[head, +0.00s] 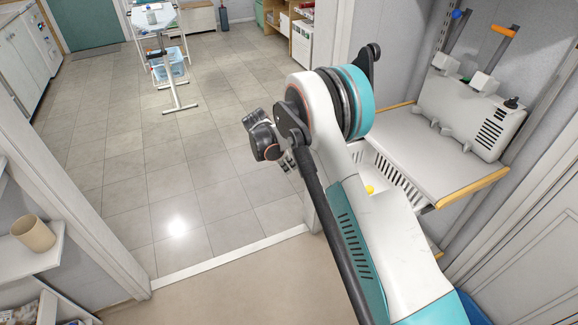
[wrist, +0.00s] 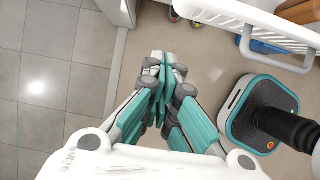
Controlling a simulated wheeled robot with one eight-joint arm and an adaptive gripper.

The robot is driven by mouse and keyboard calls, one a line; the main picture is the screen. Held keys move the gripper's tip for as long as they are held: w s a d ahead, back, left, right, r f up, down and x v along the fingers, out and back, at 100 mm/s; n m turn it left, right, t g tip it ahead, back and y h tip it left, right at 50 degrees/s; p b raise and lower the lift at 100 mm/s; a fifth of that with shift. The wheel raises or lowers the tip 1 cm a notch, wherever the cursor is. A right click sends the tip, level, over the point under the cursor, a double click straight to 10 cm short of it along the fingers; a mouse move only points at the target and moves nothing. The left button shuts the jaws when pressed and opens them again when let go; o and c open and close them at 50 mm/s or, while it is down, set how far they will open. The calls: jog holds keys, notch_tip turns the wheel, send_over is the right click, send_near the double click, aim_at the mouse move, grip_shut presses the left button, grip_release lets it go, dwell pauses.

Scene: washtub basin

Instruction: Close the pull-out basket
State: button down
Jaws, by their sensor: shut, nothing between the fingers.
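The pull-out basket (head: 398,181) is white with slatted walls. In the head view it shows under a shelf at the right, sticking out toward the left, and my arm hides much of it. In the wrist view its white slatted side (wrist: 262,22) and rim cross the top right corner. My gripper (wrist: 160,75) is shut and empty, pointing down over the floor, to the left of the basket and apart from it. In the head view my gripper (head: 286,160) is partly hidden behind my arm.
A white shelf (head: 440,160) with wooden edges and a grey-white unit (head: 470,112) on it stands above the basket. A yellow ball-like thing (head: 369,189) shows by the basket. A doorway frame (head: 75,215) and low shelf with a beige cup (head: 33,233) are left.

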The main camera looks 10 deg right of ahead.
jog(key=w+d+f+b, duration=0.2)
jog(key=d+f+b, duration=0.1)
jog(key=d+f, duration=0.2)
jog(key=shift+d+f, duration=0.3)
jog(key=shift+d, duration=0.5)
jog(key=shift+w, duration=0.1)
jog(key=w+d, duration=0.2)
jog(key=d, duration=0.3)
jog(key=w+d, duration=0.1)
jog(key=d, duration=0.5)
jog(key=w+d, duration=0.2)
jog(key=d, duration=0.4)
jog(key=shift+w+d+b, duration=0.25)
jog(key=shift+w+b, duration=0.1)
jog(key=shift+b, duration=0.05)
